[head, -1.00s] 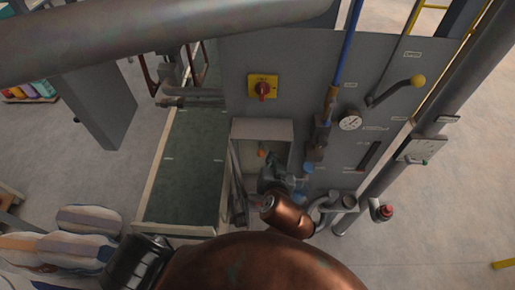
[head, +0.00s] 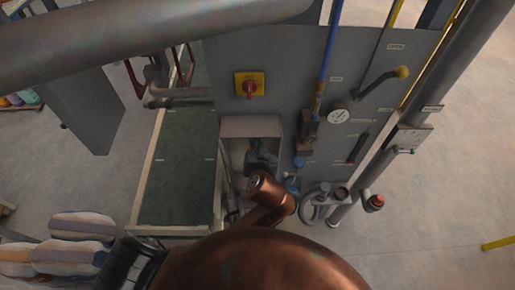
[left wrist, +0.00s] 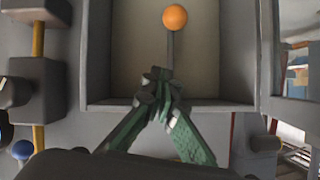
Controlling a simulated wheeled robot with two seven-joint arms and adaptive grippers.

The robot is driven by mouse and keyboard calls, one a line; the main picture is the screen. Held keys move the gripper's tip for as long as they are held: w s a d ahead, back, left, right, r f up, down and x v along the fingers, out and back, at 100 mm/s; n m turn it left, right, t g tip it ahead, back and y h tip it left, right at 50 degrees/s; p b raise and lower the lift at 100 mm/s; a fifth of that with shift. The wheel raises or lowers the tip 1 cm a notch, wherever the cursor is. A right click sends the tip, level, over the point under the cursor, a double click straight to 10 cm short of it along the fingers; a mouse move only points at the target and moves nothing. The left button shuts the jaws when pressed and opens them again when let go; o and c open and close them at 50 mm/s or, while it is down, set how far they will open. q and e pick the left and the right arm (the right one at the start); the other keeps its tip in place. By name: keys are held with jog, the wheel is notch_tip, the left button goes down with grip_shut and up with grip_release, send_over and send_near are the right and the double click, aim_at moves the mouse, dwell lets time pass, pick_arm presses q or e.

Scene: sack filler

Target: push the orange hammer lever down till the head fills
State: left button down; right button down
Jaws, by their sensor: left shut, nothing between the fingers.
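The orange ball of the hammer lever (left wrist: 175,17) shows at the top of the left wrist view, on a thin grey stem inside an open grey box (left wrist: 120,60). The same box (head: 250,127) sits low in the machine panel in the head view; there the ball is hidden behind my gripper. My left gripper (left wrist: 158,85) is shut and empty, its green fingers together at the box's front edge, below the ball in the picture. The fingertips overlap the lower end of the stem; I cannot tell if they touch it. In the head view the left gripper (head: 262,158) is at the box opening. My right gripper is not in view.
A green-topped conveyor (head: 180,170) runs left of the box. Filled sacks (head: 80,227) lie at lower left. Open floor is at right.

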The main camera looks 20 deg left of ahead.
pick_arm(q)
jog(key=f, duration=0.1)
jog(key=w+a+f, duration=0.1)
jog(key=f, duration=0.2)
jog(key=shift+w+a, duration=0.25)
jog(key=shift+s+f, duration=0.2)
jog(key=shift+f, duration=0.4)
